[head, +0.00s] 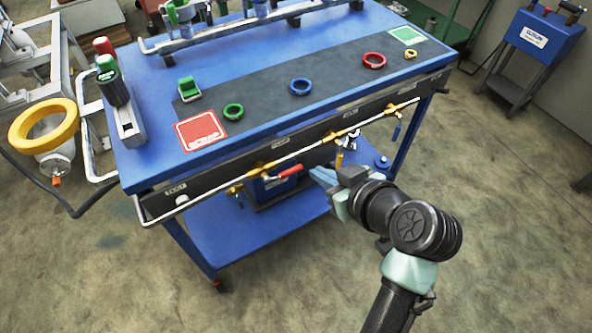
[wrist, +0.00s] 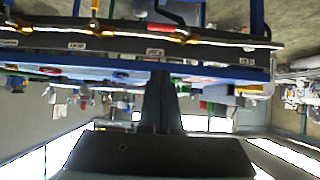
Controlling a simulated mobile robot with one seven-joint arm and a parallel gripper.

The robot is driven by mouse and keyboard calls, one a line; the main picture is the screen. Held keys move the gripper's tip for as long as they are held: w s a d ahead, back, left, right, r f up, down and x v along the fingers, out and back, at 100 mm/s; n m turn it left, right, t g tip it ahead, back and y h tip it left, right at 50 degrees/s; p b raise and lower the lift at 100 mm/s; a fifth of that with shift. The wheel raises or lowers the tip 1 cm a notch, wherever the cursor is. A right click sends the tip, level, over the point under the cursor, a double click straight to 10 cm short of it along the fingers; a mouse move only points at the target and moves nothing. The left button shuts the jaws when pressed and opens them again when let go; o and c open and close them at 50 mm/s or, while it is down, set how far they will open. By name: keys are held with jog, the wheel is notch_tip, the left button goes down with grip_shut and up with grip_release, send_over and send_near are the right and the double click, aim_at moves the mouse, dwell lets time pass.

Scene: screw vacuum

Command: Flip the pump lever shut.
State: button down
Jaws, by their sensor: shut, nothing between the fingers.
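A red-handled lever (head: 290,170) sits on a brass valve on the pipe along the front edge of the blue bench. It sticks out to the right, roughly along the pipe. I cannot read its label, so I cannot tell for sure that it is the pump lever. In the upside-down wrist view a red handle (wrist: 160,28) shows beside a brass valve (wrist: 183,38). My gripper (head: 318,174) is shut and empty, in front of the bench and just right of the red handle, apparently apart from it. Its closed fingers (wrist: 160,78) show in the wrist view.
A blue box (head: 268,190) stands on the lower shelf (head: 240,235). The floor in front (head: 500,230) is clear.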

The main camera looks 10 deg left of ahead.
jog(key=b, duration=0.2)
send_over(296, 171)
jog(key=s, duration=0.3)
notch_tip(296, 171, down, 5)
jog(key=f, duration=0.3)
jog(key=shift+w+d, duration=0.2)
jog(key=shift+w, duration=0.1)
jog(key=shift+w+a+f, duration=0.1)
jog(key=shift+w+f, duration=0.05)
jog(key=shift+f, duration=0.55)
